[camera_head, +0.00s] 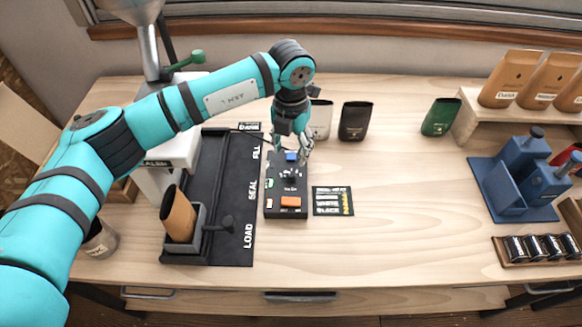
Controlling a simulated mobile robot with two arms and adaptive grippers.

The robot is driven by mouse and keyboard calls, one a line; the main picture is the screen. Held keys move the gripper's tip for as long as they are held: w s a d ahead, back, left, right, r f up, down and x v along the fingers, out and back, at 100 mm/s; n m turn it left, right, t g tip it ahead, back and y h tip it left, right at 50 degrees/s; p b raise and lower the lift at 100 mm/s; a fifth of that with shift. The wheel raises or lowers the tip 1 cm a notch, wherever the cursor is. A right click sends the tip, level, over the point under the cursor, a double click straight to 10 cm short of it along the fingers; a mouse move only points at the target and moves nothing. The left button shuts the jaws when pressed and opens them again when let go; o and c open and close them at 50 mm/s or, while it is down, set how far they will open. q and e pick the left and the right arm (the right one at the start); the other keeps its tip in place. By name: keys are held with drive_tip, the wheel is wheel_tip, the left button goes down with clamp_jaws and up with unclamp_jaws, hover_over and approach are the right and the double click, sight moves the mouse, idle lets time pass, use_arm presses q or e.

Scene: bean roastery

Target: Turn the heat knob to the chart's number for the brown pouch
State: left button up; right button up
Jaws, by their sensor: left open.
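The black control box (286,212) lies mid-table, with a dark heat knob (291,178) on its upper half, a blue part (291,156) at its far end and an orange switch (291,202) at its near end. My left gripper (294,148) is open, pointing down over the far end of the box, near the knob. I cannot tell whether it touches the box. The knob's setting is too small to read. The dark chart (333,201) lies right of the box; WHITE and BLACK lines show, its numbers are unclear. A brown pouch (180,216) leans in a grey holder.
A black mat (236,206) marked LOAD, SEAL, FILL lies left of the box. White (320,118), dark (355,120) and green (440,116) pouches stand behind. A blue stand (515,190) and a rack of jars (537,247) are at right. The table's centre right is clear.

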sight(291, 174)
use_arm(q)
wheel_tip(291, 174, down, 9)
drive_tip(key=shift+p, duration=1)
drive_tip(key=shift+w+f, duration=0.1)
drive_tip(key=shift+f, duration=0.25)
clamp_jaws()
use_arm(e)
drive_tip(key=w+r, duration=0.2)
drive_tip(key=shift+w+r, duration=0.2)
drive_tip(key=shift+r, duration=0.1)
drive_tip(key=shift+f, duration=0.1)
